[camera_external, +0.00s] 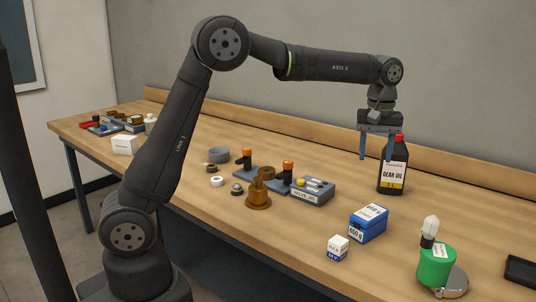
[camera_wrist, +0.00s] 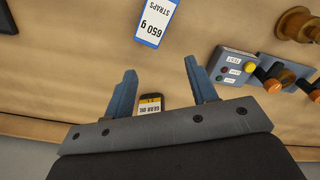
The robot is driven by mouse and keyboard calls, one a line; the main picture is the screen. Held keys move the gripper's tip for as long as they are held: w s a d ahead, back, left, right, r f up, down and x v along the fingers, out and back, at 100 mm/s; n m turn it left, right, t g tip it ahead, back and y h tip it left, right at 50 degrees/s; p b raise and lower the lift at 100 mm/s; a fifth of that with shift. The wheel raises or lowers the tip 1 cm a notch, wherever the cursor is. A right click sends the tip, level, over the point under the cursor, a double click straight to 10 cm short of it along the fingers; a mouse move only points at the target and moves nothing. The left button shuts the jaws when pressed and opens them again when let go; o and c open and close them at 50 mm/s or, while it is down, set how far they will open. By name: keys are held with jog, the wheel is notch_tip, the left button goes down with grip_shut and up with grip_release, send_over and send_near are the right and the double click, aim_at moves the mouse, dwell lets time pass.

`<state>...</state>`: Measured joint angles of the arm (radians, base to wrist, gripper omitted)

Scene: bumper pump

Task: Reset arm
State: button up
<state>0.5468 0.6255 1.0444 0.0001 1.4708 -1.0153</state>
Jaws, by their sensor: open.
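My gripper (camera_external: 376,158) points down above the back right part of the bench, with its two blue fingers apart and nothing between them. In the wrist view my gripper (camera_wrist: 160,70) also shows both fingers spread. The black gear oil bottle (camera_external: 393,170) with a red cap stands upright beside the right finger in the external view; whether they touch cannot be told. In the wrist view part of the bottle (camera_wrist: 150,103) shows between the fingers, beyond the gripper's edge. My arm is raised and stretched out to the right.
A blue straps box (camera_external: 368,223) lies in front of the gripper.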

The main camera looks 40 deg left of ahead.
jog(key=w+a+f+n, duration=0.1)
jog(key=w+a, duration=0.3)
jog(key=a, duration=0.8)
jog(key=w+a+f+n, duration=0.1)
jog(key=w+a+n, duration=0.2)
jog(key=a, duration=0.9)
jog(key=shift+w+f, duration=0.2)
jog(key=shift+w, duration=1)
